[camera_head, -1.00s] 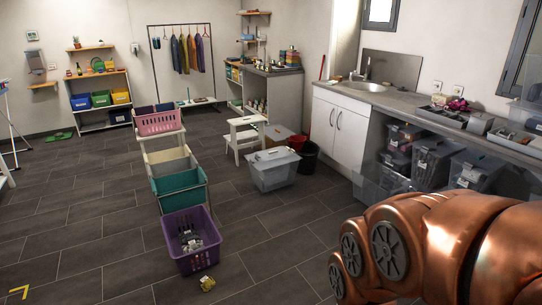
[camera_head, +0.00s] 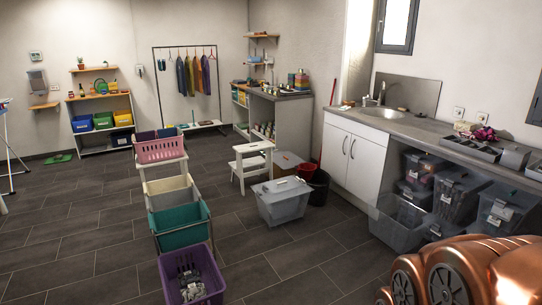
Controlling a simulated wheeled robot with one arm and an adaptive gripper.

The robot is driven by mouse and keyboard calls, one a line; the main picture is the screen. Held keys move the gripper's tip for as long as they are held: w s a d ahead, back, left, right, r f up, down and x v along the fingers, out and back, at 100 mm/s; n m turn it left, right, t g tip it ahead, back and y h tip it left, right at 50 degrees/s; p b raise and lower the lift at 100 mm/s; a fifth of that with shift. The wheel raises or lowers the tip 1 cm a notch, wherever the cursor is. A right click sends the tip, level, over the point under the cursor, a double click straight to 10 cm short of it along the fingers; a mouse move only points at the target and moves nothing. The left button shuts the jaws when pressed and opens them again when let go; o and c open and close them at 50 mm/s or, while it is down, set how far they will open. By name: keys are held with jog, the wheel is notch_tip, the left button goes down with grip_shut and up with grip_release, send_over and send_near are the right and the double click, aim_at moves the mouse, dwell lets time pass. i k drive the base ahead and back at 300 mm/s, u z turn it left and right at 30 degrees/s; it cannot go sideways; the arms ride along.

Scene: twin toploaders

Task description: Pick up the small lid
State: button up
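I cannot make out a small lid for certain in this view. A grey plastic bin (camera_head: 285,207) stands on the floor near the middle, with a lighter grey lid (camera_head: 283,186) on top; whether this is the lid of the task I cannot tell. My gripper is not in view. Only a copper-coloured part of my own arm shows at the lower right, and it hides part of the floor and of the clear bins there.
A purple basket (camera_head: 184,281) with things in it, a teal bin (camera_head: 182,222) and a pink basket (camera_head: 160,149) form a row at left centre. A white step stool (camera_head: 250,163) stands behind the grey bin. A counter (camera_head: 428,133) runs along the right.

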aim_at(280, 185)
jog(key=z, duration=0.3)
jog(key=i, duration=4.1)
jog(key=u, duration=1)
jog(key=i, duration=1)
jog(key=u, duration=0.3)
